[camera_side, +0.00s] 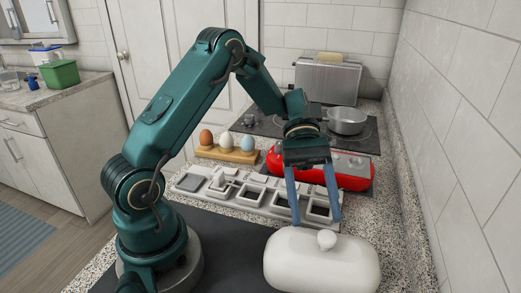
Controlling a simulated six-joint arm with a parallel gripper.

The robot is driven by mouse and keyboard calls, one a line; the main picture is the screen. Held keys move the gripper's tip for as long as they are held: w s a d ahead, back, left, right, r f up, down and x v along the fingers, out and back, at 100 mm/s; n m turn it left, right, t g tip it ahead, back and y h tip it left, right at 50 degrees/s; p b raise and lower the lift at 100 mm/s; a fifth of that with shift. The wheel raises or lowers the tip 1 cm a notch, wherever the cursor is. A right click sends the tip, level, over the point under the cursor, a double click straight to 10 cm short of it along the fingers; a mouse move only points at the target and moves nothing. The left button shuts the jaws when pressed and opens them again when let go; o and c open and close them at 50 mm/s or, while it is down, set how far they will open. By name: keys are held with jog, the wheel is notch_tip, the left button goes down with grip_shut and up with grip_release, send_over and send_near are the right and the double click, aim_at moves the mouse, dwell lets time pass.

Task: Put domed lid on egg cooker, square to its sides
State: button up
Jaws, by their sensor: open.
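The domed lid (310,265) is a long white rounded cover with a small round white knob (327,240) on top. It stands at the front right of the counter, its front cut off by the picture edge. The egg cooker (353,178) looks to be the long red appliance with a silvery top, farther back near the wall; my gripper hides part of its left half. My gripper (316,220) points down with its two blue fingers apart and nothing between them. Its fingertips show just behind and above the knob; the exact gap to the lid is unclear.
A grey tray (185,182) with several compartments lies between my arm and the red appliance. A wooden holder (227,153) carries three eggs. A pot (346,120) sits on the dark hob, with a toaster (326,78) behind. A tiled wall (460,130) bounds the right.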

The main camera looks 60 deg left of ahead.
jog(key=s+r+m+y, duration=0.1)
jog(key=s+r+m+t+y, duration=0.1)
jog(key=s+m+y, duration=0.1)
jog(key=s+r+m+y, duration=0.1)
jog(key=y, duration=0.1)
jog(key=shift+s+a+r+m+t, duration=0.1)
jog(key=shift+s+a+m+t, duration=0.05)
jog(key=shift+s+m+t, duration=0.2)
jog(key=s+a+r+m+t+y, duration=0.2)
jog(key=s+a+m+t+y, duration=0.2)
jog(key=m+t, duration=0.4)
jog(key=shift+s+r+y, duration=0.4)
jog(key=shift+s+y, duration=0.05)
jog(key=shift+y, duration=0.65)
jog(key=shift+o, duration=0.4)
jog(key=shift+a, duration=0.15)
